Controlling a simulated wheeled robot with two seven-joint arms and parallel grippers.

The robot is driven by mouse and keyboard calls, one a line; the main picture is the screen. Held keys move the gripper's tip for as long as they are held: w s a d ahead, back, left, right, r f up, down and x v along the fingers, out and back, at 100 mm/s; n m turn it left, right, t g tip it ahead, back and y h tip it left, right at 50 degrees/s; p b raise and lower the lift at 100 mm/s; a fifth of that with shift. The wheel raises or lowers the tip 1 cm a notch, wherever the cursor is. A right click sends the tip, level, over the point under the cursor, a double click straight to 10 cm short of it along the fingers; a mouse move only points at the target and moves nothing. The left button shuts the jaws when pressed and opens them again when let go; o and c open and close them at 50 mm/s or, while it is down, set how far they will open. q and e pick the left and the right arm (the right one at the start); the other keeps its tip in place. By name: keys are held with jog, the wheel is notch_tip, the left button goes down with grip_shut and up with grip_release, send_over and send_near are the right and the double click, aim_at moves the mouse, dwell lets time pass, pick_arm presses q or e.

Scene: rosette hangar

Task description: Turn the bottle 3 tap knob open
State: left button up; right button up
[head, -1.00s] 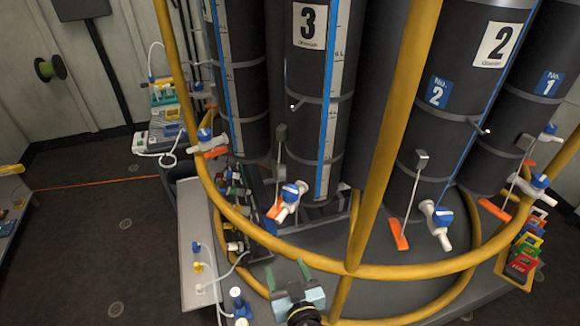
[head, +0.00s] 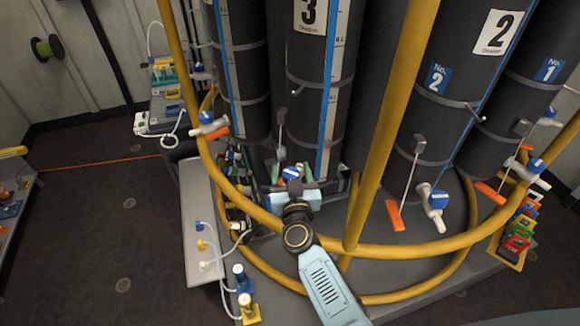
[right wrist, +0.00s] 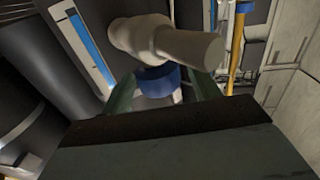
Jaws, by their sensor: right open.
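Bottle 3 (head: 307,85) is the dark cylinder with the white "3" label and a blue-and-white level strip. Its tap knob (head: 290,173) is blue and sits low on the bottle's front. My right gripper (head: 291,175) reaches over the yellow rail to this tap. In the right wrist view the pale tap body (right wrist: 160,40) lies just beyond the fingertips, and the blue knob (right wrist: 158,80) is between the two open green fingers (right wrist: 163,88). I cannot tell whether either finger touches it. The gripper partly hides the tap in the head view. My left gripper is not in view.
A yellow rail (head: 400,252) curves in front of the bottles, with a yellow post (head: 388,125) right of bottle 3. Bottle 2 (head: 450,90) and its tap (head: 434,200) stand to the right. A grey shelf with small taps (head: 205,235) is at left.

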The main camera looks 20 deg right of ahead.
jog(key=shift+w+d, duration=0.15)
jog(key=shift+w, duration=0.8)
jog(key=c, duration=1)
